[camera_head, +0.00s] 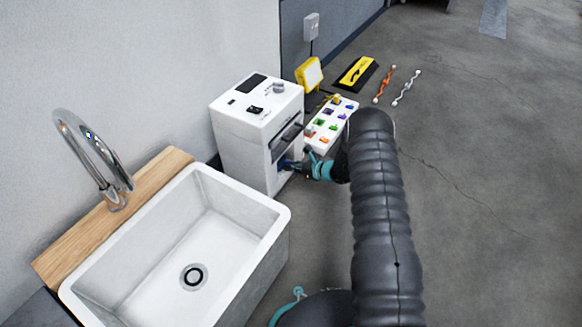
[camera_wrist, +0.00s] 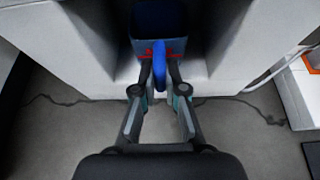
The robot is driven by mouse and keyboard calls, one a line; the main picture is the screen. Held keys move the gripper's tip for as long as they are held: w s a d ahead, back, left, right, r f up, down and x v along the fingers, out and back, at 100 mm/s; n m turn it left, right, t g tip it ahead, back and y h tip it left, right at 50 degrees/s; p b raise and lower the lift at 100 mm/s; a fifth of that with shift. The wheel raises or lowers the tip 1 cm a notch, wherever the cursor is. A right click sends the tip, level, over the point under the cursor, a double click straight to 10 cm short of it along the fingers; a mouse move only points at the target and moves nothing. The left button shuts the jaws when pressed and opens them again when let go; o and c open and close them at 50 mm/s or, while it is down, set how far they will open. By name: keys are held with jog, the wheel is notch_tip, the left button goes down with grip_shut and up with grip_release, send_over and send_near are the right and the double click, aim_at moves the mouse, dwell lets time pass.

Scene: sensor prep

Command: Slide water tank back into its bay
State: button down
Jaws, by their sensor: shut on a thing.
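The water tank (camera_wrist: 172,49) is a dark translucent box with blue inside and a blue handle (camera_wrist: 160,64). In the wrist view it sits at the opening in the lower front of the white machine (camera_wrist: 90,45); how deep it is in the bay I cannot tell. The white machine (camera_head: 240,150) stands beside the sink in the head view, with a bit of blue (camera_head: 286,163) at its low front opening. My gripper (camera_wrist: 160,70) is shut on the tank's blue handle. In the head view my gripper (camera_head: 296,165) is at the machine's front, partly hidden by my arm.
A white sink (camera_head: 250,216) with a wooden ledge (camera_head: 160,180) is left of my arm. A white tray with coloured pieces (camera_head: 346,103), a yellow lamp (camera_head: 309,75) and a yellow-handled float (camera_head: 356,72) lie behind the machine.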

jog(key=shift+f, duration=0.35)
dwell(0.5)
jog(key=c, duration=1.2)
grip_release()
jog(key=shift+o, duration=0.2)
jog(key=s+d, duration=0.7)
jog(key=d, duration=0.2)
jog(key=shift+d, duration=0.35)
